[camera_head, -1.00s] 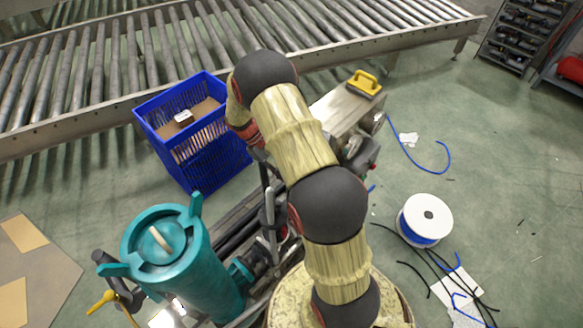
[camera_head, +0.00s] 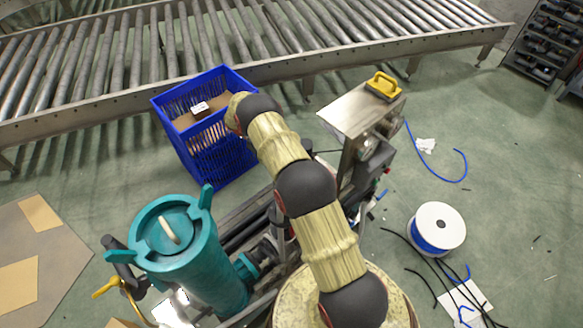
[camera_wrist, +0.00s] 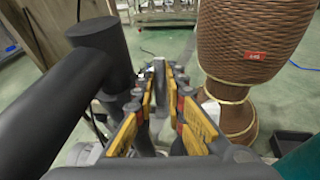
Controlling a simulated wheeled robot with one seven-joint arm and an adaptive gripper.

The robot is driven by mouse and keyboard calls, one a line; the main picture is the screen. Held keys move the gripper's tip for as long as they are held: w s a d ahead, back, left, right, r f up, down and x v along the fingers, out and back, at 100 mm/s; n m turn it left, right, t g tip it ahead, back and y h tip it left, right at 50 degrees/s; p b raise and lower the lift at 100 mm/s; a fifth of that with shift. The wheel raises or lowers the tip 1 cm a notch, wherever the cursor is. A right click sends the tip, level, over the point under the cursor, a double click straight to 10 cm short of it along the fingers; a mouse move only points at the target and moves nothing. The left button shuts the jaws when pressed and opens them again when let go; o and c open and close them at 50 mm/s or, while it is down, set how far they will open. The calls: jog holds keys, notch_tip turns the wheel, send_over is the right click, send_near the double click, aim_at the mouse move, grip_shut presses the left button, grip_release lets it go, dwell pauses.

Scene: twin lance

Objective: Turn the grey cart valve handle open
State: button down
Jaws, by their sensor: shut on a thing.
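In the wrist view my gripper (camera_wrist: 160,88) has its yellow-and-dark fingers close together around a narrow grey upright piece (camera_wrist: 159,72), which looks like the grey valve handle. Its lower part is hidden between the fingers. Thick dark grey pipes (camera_wrist: 95,50) stand close on the left. In the head view my arm hides the gripper and the handle. The cart carries a teal vessel (camera_head: 205,268) with a lugged lid and a steel box (camera_head: 352,112).
A brown woven column (camera_wrist: 250,40) with a red label stands close right of my gripper. A blue crate (camera_head: 215,150) stands behind the cart, before a roller conveyor (camera_head: 300,62). A yellow lever (camera_head: 106,288) sits left of the vessel. A cable spool (camera_head: 437,228) is on the floor at right.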

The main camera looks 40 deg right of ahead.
jog(key=shift+w, duration=0.1)
dwell(0.3)
jog(key=c, duration=1.8)
grip_release()
jog(key=shift+c, duration=0.2)
jog(key=shift+c, duration=0.2)
